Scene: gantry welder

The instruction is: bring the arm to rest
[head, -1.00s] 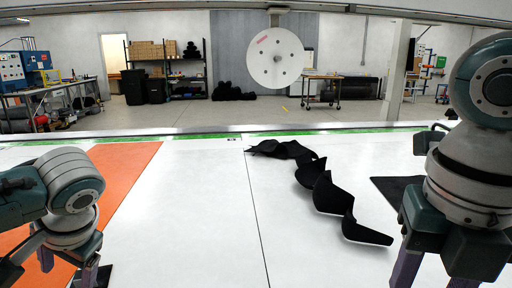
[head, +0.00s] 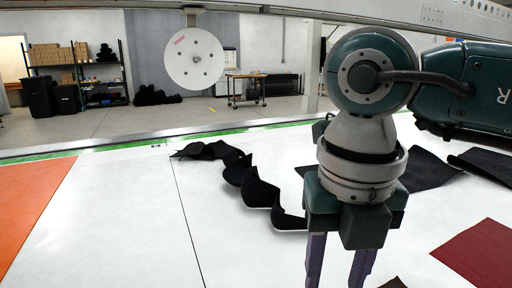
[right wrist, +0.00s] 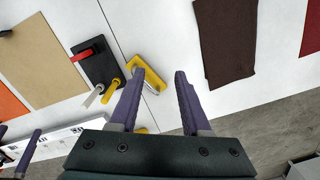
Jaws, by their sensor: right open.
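My right gripper (head: 338,272) hangs down over the white table (head: 130,220) at the centre right of the head view, its fingertips cut off by the bottom edge. In the right wrist view my right gripper (right wrist: 159,76) has its two purple fingers apart, with nothing between them. A yellow-framed tool (right wrist: 148,78) lies on the table by the left finger. Two purple fingers of my left gripper (right wrist: 16,142) show apart at the left edge of that view. My left arm is outside the head view.
A crumpled black strip (head: 240,178) lies left of my right arm. A dark red sheet (head: 485,255) lies at the right. A black block with red and yellow handles (right wrist: 97,67), a tan sheet (right wrist: 38,62) and a brown sheet (right wrist: 228,40) lie flat below. The table's middle left is clear.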

